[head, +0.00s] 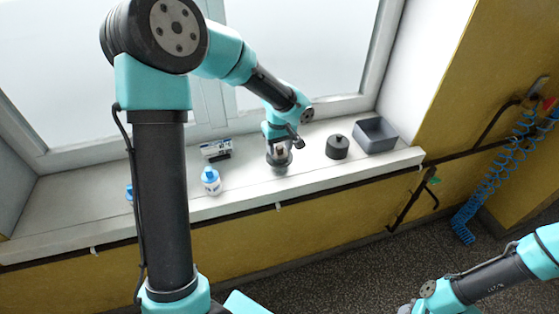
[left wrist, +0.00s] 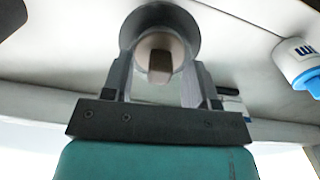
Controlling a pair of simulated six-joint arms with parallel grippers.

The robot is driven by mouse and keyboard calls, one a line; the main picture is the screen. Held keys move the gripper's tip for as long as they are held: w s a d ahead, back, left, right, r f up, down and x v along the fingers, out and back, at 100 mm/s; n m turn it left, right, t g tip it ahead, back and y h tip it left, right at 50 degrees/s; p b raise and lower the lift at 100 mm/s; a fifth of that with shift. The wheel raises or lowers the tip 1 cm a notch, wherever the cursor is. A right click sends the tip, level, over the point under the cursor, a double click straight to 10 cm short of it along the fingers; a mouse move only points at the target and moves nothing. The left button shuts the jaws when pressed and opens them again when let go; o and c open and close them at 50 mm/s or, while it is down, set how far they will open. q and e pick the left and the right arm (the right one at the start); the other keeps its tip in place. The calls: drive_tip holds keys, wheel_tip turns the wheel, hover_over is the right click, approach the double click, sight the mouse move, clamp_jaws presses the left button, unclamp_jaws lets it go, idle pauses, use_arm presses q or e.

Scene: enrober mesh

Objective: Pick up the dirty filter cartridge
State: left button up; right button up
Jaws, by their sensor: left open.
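A tan-brown cylinder with a darker tab, which looks like the dirty filter cartridge (left wrist: 160,52), stands in a round dark grey cup (left wrist: 186,22). In the head view the cup (head: 279,162) sits on the white window sill. My left gripper (head: 279,147) is over the cup, and its fingers partly hide the cartridge. In the left wrist view the open fingers of my left gripper (left wrist: 160,75) lie on either side of the cartridge, with gaps visible. My right arm shows at the lower right of the head view; its gripper is outside the picture.
On the sill (head: 240,191), a dark round pot with a knob (head: 337,148) and an empty grey bin (head: 375,136) stand right of the cup. The window is behind.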

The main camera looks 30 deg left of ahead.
use_arm(q)
drive_tip(key=shift+c, duration=0.3)
clamp_jaws()
idle(0.3)
wheel_tip(320, 180, up, 10)
idle(0.5)
idle(0.3)
